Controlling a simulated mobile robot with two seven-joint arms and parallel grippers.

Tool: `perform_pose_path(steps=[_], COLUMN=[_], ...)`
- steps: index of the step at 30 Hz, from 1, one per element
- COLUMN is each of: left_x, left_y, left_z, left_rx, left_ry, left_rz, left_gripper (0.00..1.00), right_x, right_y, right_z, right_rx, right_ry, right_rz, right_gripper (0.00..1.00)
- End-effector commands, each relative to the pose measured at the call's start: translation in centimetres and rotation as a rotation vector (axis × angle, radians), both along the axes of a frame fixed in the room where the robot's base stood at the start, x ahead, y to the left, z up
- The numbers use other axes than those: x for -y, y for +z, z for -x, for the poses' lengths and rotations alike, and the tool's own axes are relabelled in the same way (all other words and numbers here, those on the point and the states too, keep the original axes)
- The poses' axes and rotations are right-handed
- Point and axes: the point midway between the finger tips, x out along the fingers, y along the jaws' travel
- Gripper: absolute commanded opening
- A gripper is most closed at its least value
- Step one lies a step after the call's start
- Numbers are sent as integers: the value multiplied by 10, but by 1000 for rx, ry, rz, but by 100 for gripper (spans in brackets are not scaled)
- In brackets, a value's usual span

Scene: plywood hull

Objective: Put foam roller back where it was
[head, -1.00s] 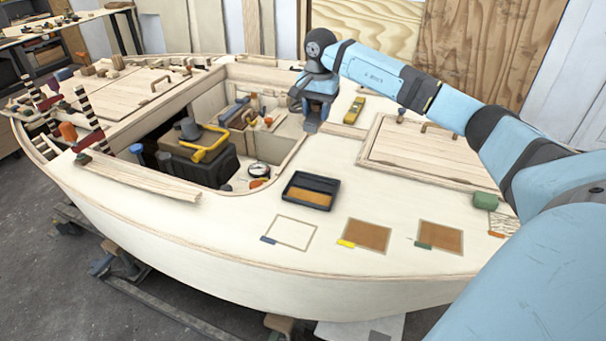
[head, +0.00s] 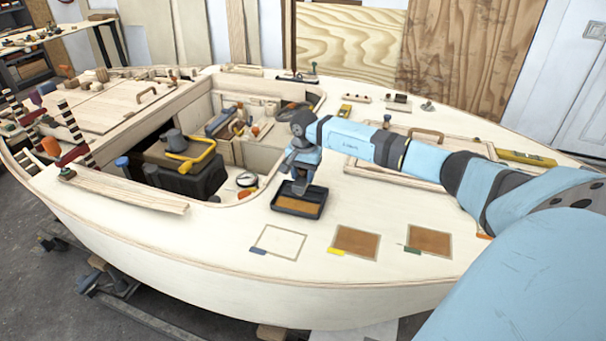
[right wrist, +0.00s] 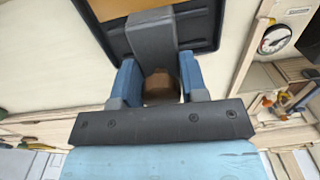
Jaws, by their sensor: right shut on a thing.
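My right gripper (head: 299,184) is over the black tray (head: 277,205), which holds orange-brown paint and sits on the pale deck. In the right wrist view, my right gripper (right wrist: 159,70) has its blue fingers on both sides of a dark grey piece (right wrist: 152,38) with a brown part (right wrist: 161,86) behind it. This looks like the foam roller, shut in the jaws. It reaches over the tray; whether it touches the tray I cannot tell. In the head view the roller is mostly hidden by the gripper. My left gripper is not in view.
Three framed patches lie on the deck: one pale (head: 280,242), two brown (head: 355,242) (head: 429,240). An open cockpit left of the tray holds a black case (head: 190,178) and a gauge (head: 246,179). A raised hatch (head: 400,178) lies under my right arm.

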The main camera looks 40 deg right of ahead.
Motion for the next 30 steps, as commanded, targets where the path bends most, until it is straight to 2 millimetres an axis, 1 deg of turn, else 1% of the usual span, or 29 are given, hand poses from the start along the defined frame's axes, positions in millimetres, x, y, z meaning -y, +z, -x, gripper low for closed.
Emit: perform_pose_path(steps=[7,16,17,18,20,27,30], left_x=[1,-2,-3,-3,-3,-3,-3], left_y=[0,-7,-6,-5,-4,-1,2], left_z=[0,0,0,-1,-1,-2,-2], left_rx=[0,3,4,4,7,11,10], left_ry=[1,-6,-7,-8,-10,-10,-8], left_rz=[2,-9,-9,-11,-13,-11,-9], left_gripper=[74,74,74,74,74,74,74], right_x=[0,1,1,1,1,0,0], right_y=[-2,-11,-11,-10,-10,-10,-6], right_z=[0,-1,-1,0,0,0,0], right_rx=[1,3,2,1,1,1,1], right_ry=[0,0,-1,0,0,0,0], right_rz=[0,1,1,0,0,0,0], right_gripper=[6,6,42,51,65,65,65])
